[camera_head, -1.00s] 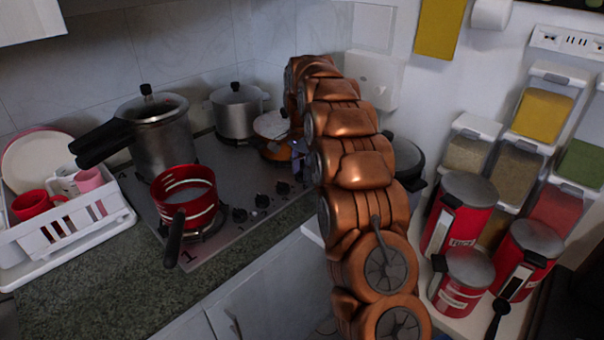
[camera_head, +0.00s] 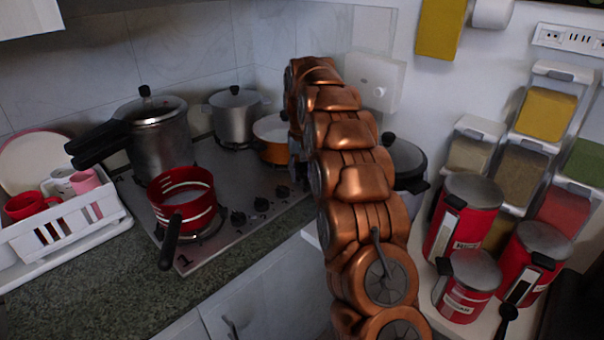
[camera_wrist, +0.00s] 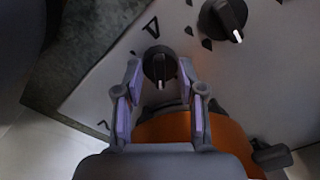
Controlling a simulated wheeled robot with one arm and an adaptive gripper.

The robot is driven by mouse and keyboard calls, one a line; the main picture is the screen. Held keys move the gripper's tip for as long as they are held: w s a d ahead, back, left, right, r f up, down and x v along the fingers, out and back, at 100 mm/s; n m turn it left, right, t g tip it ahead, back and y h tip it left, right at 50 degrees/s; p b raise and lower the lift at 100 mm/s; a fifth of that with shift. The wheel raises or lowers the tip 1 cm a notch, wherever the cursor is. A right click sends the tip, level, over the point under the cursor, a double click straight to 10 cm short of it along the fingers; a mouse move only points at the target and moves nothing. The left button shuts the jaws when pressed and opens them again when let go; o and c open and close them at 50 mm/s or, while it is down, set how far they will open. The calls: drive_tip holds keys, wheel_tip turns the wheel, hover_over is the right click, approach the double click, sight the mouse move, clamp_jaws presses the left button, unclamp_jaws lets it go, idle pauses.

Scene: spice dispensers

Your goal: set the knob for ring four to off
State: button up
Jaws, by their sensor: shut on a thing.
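My gripper (camera_wrist: 160,70) has its two fingers on either side of a round black stove knob (camera_wrist: 158,64) in the wrist view and is shut on it. The knob's white pointer line faces the bottom of that picture, towards my palm. A triangle mark lies on the metal above the knob. I cannot read which ring it belongs to. A second black knob (camera_wrist: 223,18) with a white pointer stands apart at upper right. In the head view several knobs, such as this black one (camera_head: 261,204), line the stove's front edge (camera_head: 225,258); my copper-coloured arm hides the gripped one.
An orange pan (camera_head: 272,152) stands close behind my gripper, also low in the wrist view (camera_wrist: 228,140). A red pot (camera_head: 183,215), a pressure cooker (camera_head: 160,150) and a steel pot (camera_head: 233,118) stand on the stove. Red canisters (camera_head: 462,225) crowd the right counter.

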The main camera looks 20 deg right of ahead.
drive_tip(key=n, duration=0.4)
drive_tip(key=shift+n, duration=1.8)
drive_tip(key=o, duration=1.2)
drive_tip(key=shift+c, duration=0.2)
